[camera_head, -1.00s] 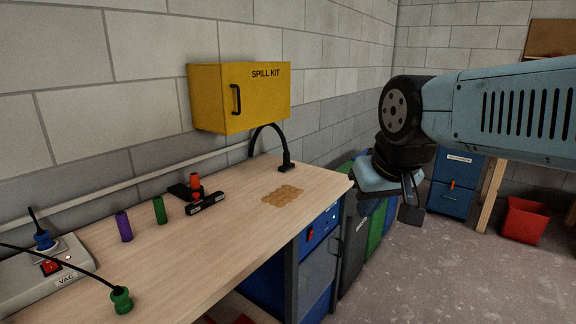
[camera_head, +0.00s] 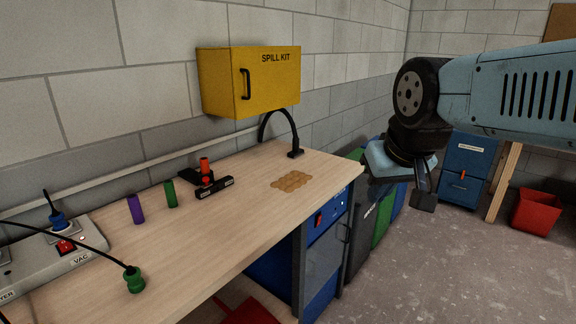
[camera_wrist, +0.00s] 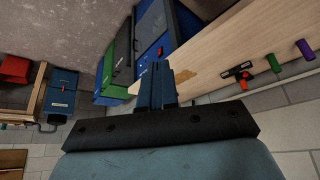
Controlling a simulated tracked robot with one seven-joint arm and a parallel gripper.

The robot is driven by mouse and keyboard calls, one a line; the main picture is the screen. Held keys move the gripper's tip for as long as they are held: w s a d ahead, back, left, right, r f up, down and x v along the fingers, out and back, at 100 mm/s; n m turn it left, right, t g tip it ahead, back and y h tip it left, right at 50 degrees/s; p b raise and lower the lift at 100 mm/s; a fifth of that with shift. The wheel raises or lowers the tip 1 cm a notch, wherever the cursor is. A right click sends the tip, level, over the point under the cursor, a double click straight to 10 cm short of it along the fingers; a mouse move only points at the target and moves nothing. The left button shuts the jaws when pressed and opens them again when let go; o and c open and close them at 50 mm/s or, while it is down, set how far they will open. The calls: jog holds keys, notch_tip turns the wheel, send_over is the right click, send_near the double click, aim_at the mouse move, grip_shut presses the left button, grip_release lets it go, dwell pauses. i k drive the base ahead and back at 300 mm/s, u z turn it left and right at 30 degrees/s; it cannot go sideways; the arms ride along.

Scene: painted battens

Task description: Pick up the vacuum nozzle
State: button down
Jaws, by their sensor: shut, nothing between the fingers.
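What looks like the vacuum nozzle is a black, wide-headed piece (camera_head: 215,188) with an upright orange-red neck, lying on the wooden bench (camera_head: 240,205) towards the wall. It also shows in the wrist view (camera_wrist: 238,73), to the right of my fingers. My gripper (camera_head: 424,196) is shut and empty, out beyond the bench's right end and well apart from the nozzle. In the wrist view my fingers (camera_wrist: 156,88) are together, with the bench's end behind them.
A purple cylinder (camera_head: 136,209) and a green cylinder (camera_head: 171,194) stand left of the nozzle. A black hose (camera_head: 295,135) curves onto the bench behind a brown spill (camera_head: 292,181). A yellow cabinet (camera_head: 250,82) overhangs the back.

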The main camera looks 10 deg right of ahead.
aim_at(296, 151)
jog(key=k, duration=1.15)
jog(key=z, duration=0.85)
jog(key=i, duration=2.5)
jog(key=u, duration=1.1)
jog(key=i, duration=0.6)
jog(key=u, duration=0.3)
jog(key=k, duration=0.8)
